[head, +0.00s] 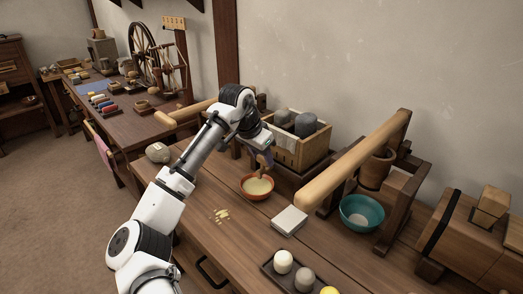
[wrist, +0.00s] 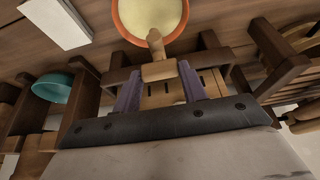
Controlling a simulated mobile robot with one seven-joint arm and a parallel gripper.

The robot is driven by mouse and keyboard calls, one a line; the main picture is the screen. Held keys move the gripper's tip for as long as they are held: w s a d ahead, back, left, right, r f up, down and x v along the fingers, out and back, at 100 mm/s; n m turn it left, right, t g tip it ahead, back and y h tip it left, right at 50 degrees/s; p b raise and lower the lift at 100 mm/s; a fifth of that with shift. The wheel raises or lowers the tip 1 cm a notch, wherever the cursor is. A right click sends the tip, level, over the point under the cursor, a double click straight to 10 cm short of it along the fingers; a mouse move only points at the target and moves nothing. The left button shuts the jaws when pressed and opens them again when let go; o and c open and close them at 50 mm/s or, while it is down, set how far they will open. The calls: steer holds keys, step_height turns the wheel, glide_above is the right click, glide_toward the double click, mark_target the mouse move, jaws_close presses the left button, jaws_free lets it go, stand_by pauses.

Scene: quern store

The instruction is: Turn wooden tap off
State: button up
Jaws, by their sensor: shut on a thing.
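The wooden tap (wrist: 155,40) shows in the wrist view as a rounded peg with a block-like wooden piece behind it. My gripper (wrist: 160,82) has its two purple fingers on either side of this wooden piece and is shut on it. In the head view my gripper (head: 262,158) is at the front of a wooden box, and the arm and box hide the tap. An orange-brown bowl (head: 257,188) with pale yellow contents stands below; it also shows in the wrist view (wrist: 118,22). I cannot tell whether anything flows.
The wooden box (head: 302,156) holds grey stones. A white block (head: 289,221), yellow crumbs (head: 220,215) and a teal bowl (head: 361,212) under a wooden beam press (head: 355,160) are nearby. A tray with round pieces (head: 284,262) lies in front. A grey stone (head: 158,152) sits at left.

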stand_by(0.3)
steer(key=o, duration=1)
steer(key=v, duration=1.4)
